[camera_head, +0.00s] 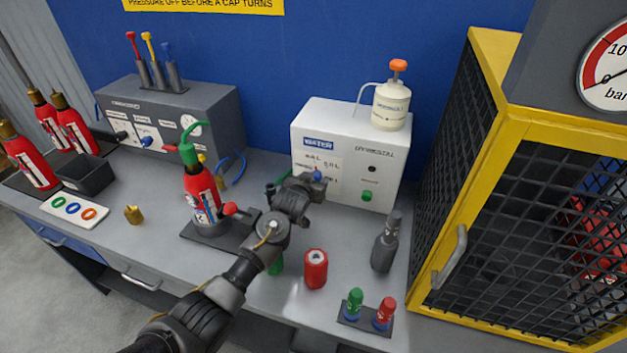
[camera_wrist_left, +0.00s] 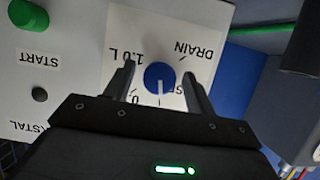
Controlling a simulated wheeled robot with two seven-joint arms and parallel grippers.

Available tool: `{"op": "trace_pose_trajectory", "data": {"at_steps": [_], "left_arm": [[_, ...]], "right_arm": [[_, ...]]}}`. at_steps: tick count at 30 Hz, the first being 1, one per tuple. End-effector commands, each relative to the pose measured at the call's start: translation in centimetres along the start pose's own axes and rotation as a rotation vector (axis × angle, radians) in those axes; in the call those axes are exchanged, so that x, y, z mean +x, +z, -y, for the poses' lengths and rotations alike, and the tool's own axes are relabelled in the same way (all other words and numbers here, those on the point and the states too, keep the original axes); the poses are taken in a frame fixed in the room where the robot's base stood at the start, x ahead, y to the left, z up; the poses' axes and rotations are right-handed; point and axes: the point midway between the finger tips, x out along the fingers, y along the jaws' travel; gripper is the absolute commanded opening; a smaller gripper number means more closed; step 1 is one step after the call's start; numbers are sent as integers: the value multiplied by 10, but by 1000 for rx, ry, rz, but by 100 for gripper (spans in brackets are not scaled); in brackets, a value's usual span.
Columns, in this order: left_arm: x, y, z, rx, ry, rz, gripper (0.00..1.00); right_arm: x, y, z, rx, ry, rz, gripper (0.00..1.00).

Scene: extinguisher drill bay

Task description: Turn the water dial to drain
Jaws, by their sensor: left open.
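The blue water dial (camera_head: 318,175) is on the front of the white water box (camera_head: 340,130), which carries a WATER label. In the left wrist view the dial (camera_wrist_left: 159,76) sits between the two fingers of my open left gripper (camera_wrist_left: 158,66), with a gap showing on each side. Its white mark points down in that view, away from the DRAIN label (camera_wrist_left: 193,48) at upper right. A 1.0 L label (camera_wrist_left: 126,57) is at upper left; lower labels are partly hidden. In the head view my left gripper (camera_head: 307,184) is at the box front. My right gripper is out of view.
A green START button (camera_head: 367,196) is on the box's right side. A red extinguisher (camera_head: 203,195) with a green hose stands left of my arm. A red cylinder (camera_head: 316,268) and a grey bottle (camera_head: 385,245) stand right of it. A yellow mesh cage (camera_head: 480,190) bounds the right.

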Motion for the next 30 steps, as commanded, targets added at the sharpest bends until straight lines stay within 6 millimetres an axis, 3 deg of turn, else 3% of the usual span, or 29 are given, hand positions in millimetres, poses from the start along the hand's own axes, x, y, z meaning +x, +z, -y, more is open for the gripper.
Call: {"op": "trace_pose_trajectory", "data": {"at_steps": [6, 16, 30], "left_arm": [[0, 0, 0, 0, 0, 0, 53], [0, 0, 0, 0, 0, 0, 11], [0, 0, 1, -139, 56, 0, 11]], "right_arm": [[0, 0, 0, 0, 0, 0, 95], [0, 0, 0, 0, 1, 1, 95], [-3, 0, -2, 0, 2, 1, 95]]}}
